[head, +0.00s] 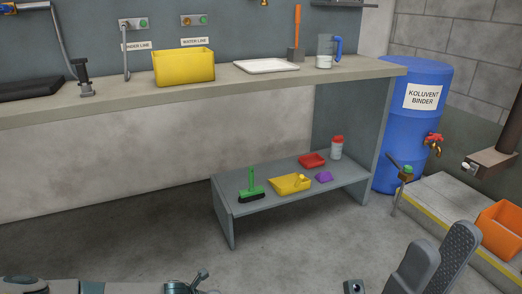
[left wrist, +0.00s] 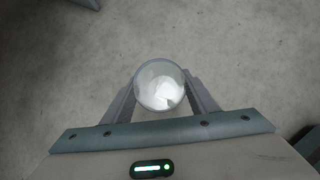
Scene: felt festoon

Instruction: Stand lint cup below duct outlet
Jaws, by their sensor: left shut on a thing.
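A round, grey-rimmed cup (left wrist: 161,86) with a whitish, shiny inside is in the left wrist view, seen from above. My left gripper (left wrist: 161,92) is shut on it, one finger on each side, over bare grey floor. I take it to be the lint cup; its side and base are hidden. The left gripper does not show in the head view. My right gripper (head: 440,240) is at the bottom right of the head view, its fingers apart and empty. A brown pipe fitting (head: 495,160) is at the right edge; I cannot tell whether it is the duct outlet.
A low grey shelf (head: 225,198) holds a green brush, yellow and red trays and a shaker. The workbench (head: 130,108) above carries a yellow bin (head: 184,67) and a jug. A blue barrel (head: 412,135) and orange bin (head: 500,230) are right. Floor before the shelf is clear.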

